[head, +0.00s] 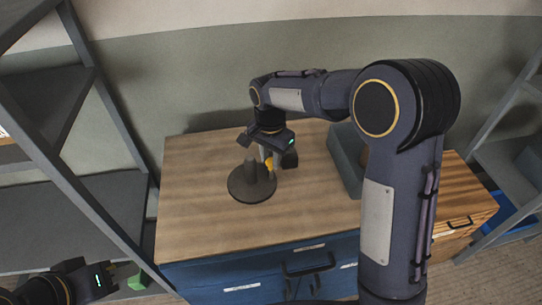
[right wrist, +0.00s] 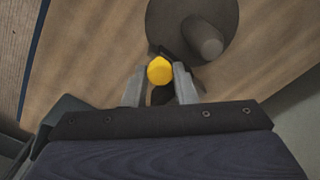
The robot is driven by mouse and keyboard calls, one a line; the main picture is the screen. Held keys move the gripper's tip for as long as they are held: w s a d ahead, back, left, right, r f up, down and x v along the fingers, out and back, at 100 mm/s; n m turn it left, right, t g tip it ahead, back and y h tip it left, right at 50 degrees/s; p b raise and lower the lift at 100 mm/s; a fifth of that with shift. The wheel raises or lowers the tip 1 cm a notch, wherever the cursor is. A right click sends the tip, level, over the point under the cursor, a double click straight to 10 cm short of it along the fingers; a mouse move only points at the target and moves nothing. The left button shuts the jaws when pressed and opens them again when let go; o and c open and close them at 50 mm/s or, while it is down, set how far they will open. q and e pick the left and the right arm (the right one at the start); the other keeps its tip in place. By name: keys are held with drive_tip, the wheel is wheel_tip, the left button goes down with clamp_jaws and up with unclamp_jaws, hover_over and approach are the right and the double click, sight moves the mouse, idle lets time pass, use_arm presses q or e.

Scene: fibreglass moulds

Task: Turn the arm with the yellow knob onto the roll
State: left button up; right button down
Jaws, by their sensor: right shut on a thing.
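A dark round base (head: 240,192) with a grey upright cylinder (head: 251,170) stands on the wooden worktop. I cannot tell whether this cylinder is the roll or a bare post. The yellow knob (head: 269,163) is just right of the cylinder. In the right wrist view the yellow knob (right wrist: 159,70) sits between the fingertips of my right gripper (right wrist: 160,82), which is shut on it. A short dark piece, seemingly the arm, shows beside the knob near the base's edge; the fingers hide the rest. My left gripper (head: 122,278) is low at the left, apart from the worktop, its fingers apart.
A grey open bin (head: 345,160) stands on the worktop (head: 200,170), right of the base. Blue drawers (head: 240,275) are below the worktop's front edge. Grey shelves stand on both sides. A green object (head: 138,281) is near my left gripper. The worktop's left part is clear.

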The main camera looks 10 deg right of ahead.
drive_tip(key=c, duration=1.2)
unclamp_jaws()
drive_tip(key=shift+o, duration=0.2)
wheel_tip(320, 180, up, 8)
drive_tip(key=shift+b, duration=0.45)
drive_tip(key=s+d+r+n+t+y, duration=0.1)
drive_tip(key=s+d+n+t+y, duration=0.2)
drive_tip(key=s, duration=0.6)
drive_tip(key=s+d+r+n+t+y, duration=0.1)
drive_tip(key=s+d+n, duration=0.1)
drive_tip(key=s+d, duration=0.6)
drive_tip(key=s+a+f+n+t, duration=0.1)
drive_tip(key=s+a+f+n, duration=0.2)
drive_tip(key=s, duration=0.6)
drive_tip(key=shift+a+f+t, duration=0.2)
drive_tip(key=shift+a+t, duration=0.05)
drive_tip(key=shift+t, duration=0.05)
